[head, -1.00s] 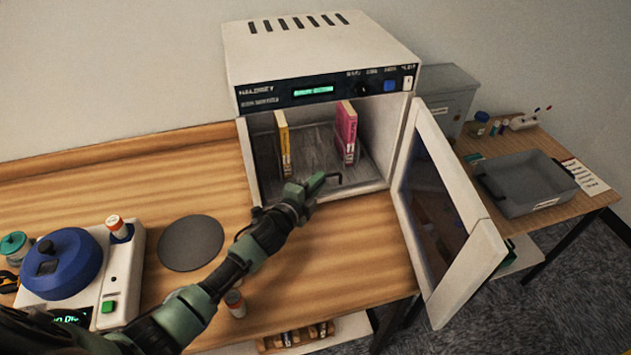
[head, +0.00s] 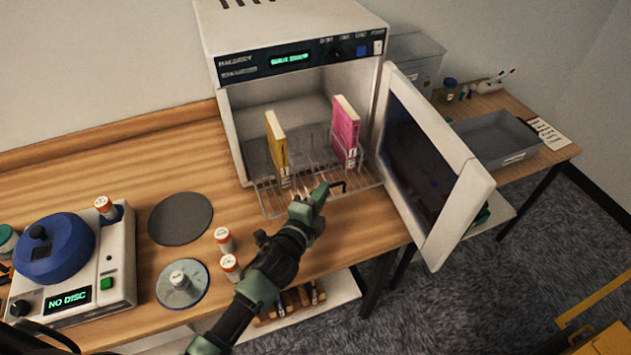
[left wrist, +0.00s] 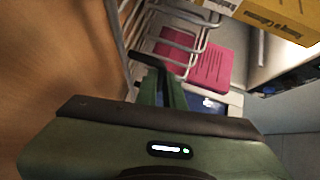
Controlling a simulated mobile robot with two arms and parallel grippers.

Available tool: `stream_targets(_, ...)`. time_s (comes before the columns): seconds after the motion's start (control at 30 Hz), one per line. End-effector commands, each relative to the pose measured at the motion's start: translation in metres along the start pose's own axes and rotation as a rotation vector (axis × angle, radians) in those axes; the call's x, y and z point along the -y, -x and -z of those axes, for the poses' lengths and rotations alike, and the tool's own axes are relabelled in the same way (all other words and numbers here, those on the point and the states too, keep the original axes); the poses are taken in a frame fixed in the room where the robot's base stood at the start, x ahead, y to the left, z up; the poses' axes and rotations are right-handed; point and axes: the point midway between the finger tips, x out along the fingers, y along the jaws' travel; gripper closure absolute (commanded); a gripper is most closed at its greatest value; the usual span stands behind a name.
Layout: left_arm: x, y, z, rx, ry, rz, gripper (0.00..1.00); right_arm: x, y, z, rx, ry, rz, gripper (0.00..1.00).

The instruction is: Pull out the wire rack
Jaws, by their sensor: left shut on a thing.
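The wire rack (head: 268,203) sticks partly out of the open front of the white cabinet (head: 232,130), its front part beyond the cabinet's opening. A yellow book (head: 276,145) and a pink book (head: 345,130) stand upright on it. My left gripper (head: 321,191) is shut on the rack's dark handle at its front edge. The left wrist view shows the rack's wires (left wrist: 180,38) and the dark handle (left wrist: 147,60) close to the fingers. The yellow book (left wrist: 283,18) and pink book (left wrist: 209,66) show beyond. My right gripper is not in view.
The cabinet door (head: 435,160) stands open on the right. A centrifuge-like device (head: 55,250), a dark round disc (head: 180,218), a pale disc (head: 195,292) and several vials lie on the left of the bench (head: 120,165). A grey tray (head: 495,140) sits on the right table.

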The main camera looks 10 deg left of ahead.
Motion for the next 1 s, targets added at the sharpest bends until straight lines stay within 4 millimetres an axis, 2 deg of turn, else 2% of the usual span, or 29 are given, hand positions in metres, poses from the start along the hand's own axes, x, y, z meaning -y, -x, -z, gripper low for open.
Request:
stream_targets(0.3,-0.006,0.015,0.016,0.0,0.002,-0.002,1.0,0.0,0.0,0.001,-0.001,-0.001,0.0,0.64)
stream_targets(0.77,-0.006,0.017,0.017,-0.001,0.001,-0.002,1.0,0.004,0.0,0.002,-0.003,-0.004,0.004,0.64)
stream_targets(0.8,-0.006,0.017,0.017,-0.001,0.001,-0.002,0.8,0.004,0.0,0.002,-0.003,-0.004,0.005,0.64)
stream_targets(0.83,-0.006,0.017,0.017,-0.001,0.001,-0.002,0.72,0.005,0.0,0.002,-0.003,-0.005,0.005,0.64)
stream_targets(1.0,-0.005,0.017,0.017,-0.001,0.0,-0.001,0.69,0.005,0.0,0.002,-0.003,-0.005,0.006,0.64)
